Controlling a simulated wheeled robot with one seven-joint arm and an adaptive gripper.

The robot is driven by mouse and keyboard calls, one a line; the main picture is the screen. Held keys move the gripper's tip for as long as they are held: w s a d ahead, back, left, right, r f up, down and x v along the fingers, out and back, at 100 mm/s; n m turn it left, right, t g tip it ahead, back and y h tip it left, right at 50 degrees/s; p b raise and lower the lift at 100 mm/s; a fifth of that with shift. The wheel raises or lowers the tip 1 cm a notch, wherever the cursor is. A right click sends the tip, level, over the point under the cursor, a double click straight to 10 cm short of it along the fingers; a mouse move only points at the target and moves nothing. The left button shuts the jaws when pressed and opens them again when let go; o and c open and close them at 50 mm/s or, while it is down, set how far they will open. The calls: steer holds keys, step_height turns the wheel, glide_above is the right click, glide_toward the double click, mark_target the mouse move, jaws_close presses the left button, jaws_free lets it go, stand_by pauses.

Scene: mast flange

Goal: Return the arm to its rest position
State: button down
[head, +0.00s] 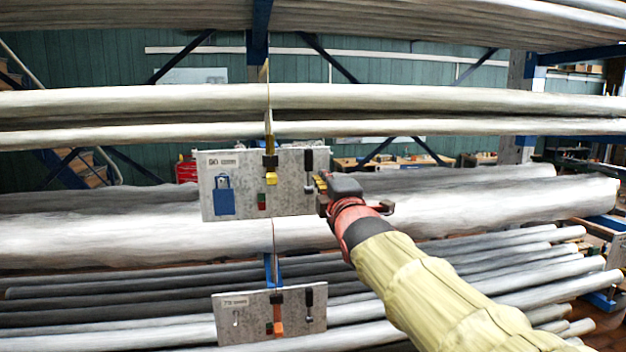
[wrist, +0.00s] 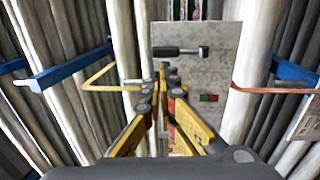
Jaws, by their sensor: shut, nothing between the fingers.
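My arm (head: 415,280), in a pale yellow sleeve, reaches up from the lower right in the head view. My gripper (head: 322,184) is at the right edge of the upper grey panel (head: 240,165), close in front of it or beside it; I cannot tell whether they touch. In the wrist view my gripper (wrist: 164,72) has its yellow fingers drawn together at the tips, shut and empty. Beyond the tips is the grey panel (wrist: 225,60) with a black-handled lever (wrist: 180,51) and a small red and green part (wrist: 209,98).
The upper panel also carries a blue padlock (head: 224,197) and a yellow piece (head: 271,178). A lower panel (head: 245,320) has an orange piece (head: 278,327). Long pale pipes (head: 130,235) fill the rack around my gripper. A blue upright (head: 260,35) stands above.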

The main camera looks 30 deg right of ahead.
steer(key=s+f+m+g+y, duration=0.1)
steer(key=s+f+m+g, duration=0.3)
steer(key=f, duration=0.5)
steer(key=s+f+m+g, duration=0.2)
steer(key=f+m, duration=0.3)
steer(key=f, duration=0.5)
steer(key=s+a+f+m+g+y+b, duration=0.2)
steer(key=s+a+f+m+g+b, duration=0.1)
steer(key=s+a+f, duration=0.6)
steer(key=s+a+f+m+g+y+b, duration=0.2)
steer(key=s+a+f, duration=0.6)
steer(key=s+f, duration=0.7)
steer(key=s+g+b, duration=0.1)
steer(key=b, duration=0.1)
steer(key=shift+s+a+f+m+g+b, duration=0.15)
steer(key=shift+a+m+g+b, duration=0.2)
steer(key=shift+m+g, duration=0.05)
